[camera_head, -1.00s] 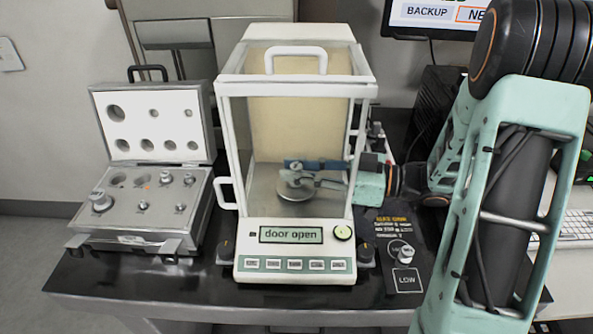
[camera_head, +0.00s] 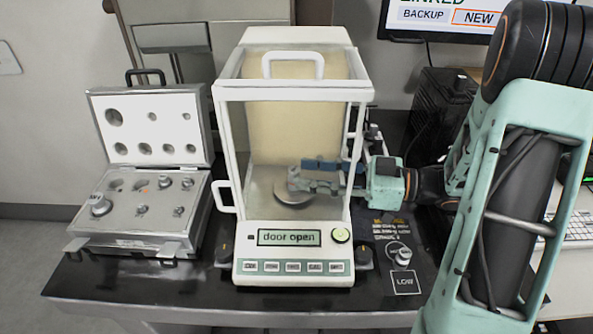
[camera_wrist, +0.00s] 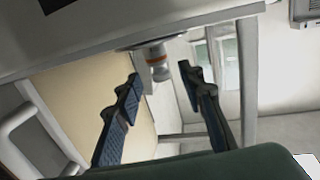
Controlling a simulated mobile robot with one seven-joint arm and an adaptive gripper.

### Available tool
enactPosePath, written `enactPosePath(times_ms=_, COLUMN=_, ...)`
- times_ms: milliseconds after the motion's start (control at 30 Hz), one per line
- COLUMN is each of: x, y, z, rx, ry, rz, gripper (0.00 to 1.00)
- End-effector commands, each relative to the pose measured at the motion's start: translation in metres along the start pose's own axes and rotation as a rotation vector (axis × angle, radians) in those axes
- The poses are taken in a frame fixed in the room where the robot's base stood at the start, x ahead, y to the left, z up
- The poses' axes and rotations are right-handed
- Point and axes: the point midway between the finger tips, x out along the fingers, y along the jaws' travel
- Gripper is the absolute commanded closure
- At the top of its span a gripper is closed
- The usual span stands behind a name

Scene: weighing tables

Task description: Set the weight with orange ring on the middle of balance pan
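The weight with the orange ring (camera_wrist: 158,66) stands on the balance pan (camera_wrist: 150,41) in the wrist view, which is tilted so that the pan is at the top. My gripper (camera_wrist: 159,75) is open. Its two blue-padded fingers are on either side of the weight, with a gap on each side. In the head view my gripper (camera_head: 298,174) reaches through the open right side of the balance, over the pan (camera_head: 288,199). There the fingers hide most of the weight, and I cannot tell exactly how centred it is.
The balance's white frame (camera_head: 228,150) surrounds the pan; its display (camera_head: 289,237) reads "door open". An open weight case (camera_head: 150,215) with several weights stands left. Another small weight (camera_head: 404,257) stands right of the balance, near the LOW label (camera_head: 405,282).

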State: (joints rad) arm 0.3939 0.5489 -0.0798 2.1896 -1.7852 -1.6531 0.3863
Motion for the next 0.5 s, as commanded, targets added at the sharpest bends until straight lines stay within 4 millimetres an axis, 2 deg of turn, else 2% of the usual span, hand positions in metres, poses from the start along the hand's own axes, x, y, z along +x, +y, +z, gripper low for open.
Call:
enactPosePath(times_ms=33, x=-0.014, y=0.001, z=-0.001, rx=0.001, ry=-0.001, rz=0.006, gripper=0.64)
enactPosePath(times_ms=200, x=-0.05, y=0.001, z=0.0, rx=0.001, ry=-0.001, rz=0.005, gripper=0.64)
enactPosePath(times_ms=333, x=-0.069, y=0.0, z=0.0, rx=0.001, ry=-0.001, rz=0.002, gripper=0.64)
enactPosePath(times_ms=500, x=-0.081, y=0.0, z=0.0, rx=0.001, ry=0.0, rz=0.0, gripper=0.64)
